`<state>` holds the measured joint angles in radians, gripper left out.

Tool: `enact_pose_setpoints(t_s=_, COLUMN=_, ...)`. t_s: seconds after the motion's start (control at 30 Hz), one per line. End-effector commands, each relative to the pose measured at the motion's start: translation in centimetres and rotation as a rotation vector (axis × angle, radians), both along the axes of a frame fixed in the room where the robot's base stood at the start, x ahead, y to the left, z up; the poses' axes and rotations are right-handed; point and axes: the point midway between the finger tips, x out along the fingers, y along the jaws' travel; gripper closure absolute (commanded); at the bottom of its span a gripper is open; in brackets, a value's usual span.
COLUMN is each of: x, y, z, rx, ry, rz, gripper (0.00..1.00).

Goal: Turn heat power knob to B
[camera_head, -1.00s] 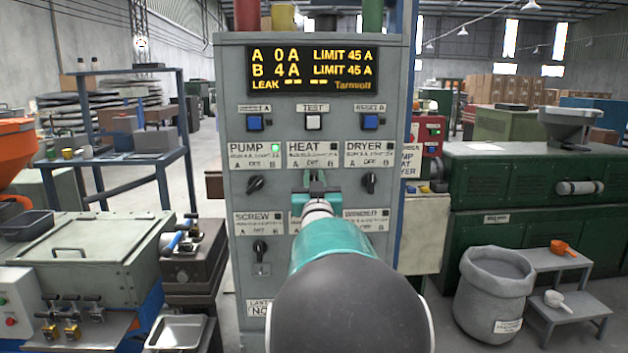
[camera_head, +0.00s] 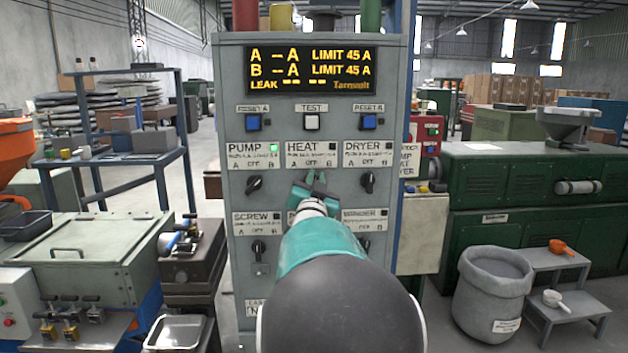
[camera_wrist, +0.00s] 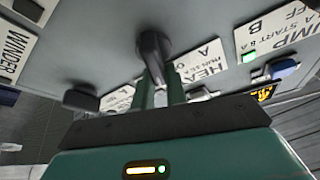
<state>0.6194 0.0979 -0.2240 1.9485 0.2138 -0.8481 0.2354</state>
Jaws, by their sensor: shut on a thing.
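The HEAT label (camera_head: 312,154) is in the upper middle of the grey panel, with A, OFF and B marked along its lower edge. Its small lamp (camera_head: 332,147) is dark. My gripper (camera_head: 313,180) is just below the label and tilted. It hides most of the HEAT knob in the head view. In the wrist view the dark HEAT knob (camera_wrist: 153,43) sits at the tips of my two green fingers (camera_wrist: 160,85), which are shut on it. The knob's exact pointing cannot be read.
The PUMP knob (camera_head: 254,185) is left and the DRYER knob (camera_head: 367,183) right, both close to my gripper. The SCREW knob (camera_head: 258,247) is lower left. The PUMP lamp (camera_head: 274,147) is green. The display (camera_head: 311,71) shows dashes for A and B.

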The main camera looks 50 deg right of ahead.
Motion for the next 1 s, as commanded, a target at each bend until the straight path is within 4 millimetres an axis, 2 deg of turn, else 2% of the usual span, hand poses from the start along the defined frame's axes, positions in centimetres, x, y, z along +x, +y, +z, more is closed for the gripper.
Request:
enact_pose_setpoints(t_s=0.5, x=-0.43, y=-0.33, z=-0.40, rx=0.233, ry=-0.264, rz=0.000, gripper=1.00)
enact_pose_setpoints(t_s=1.0, x=-0.51, y=-0.40, z=-0.51, rx=0.276, ry=-0.312, rz=-0.001, gripper=1.00)
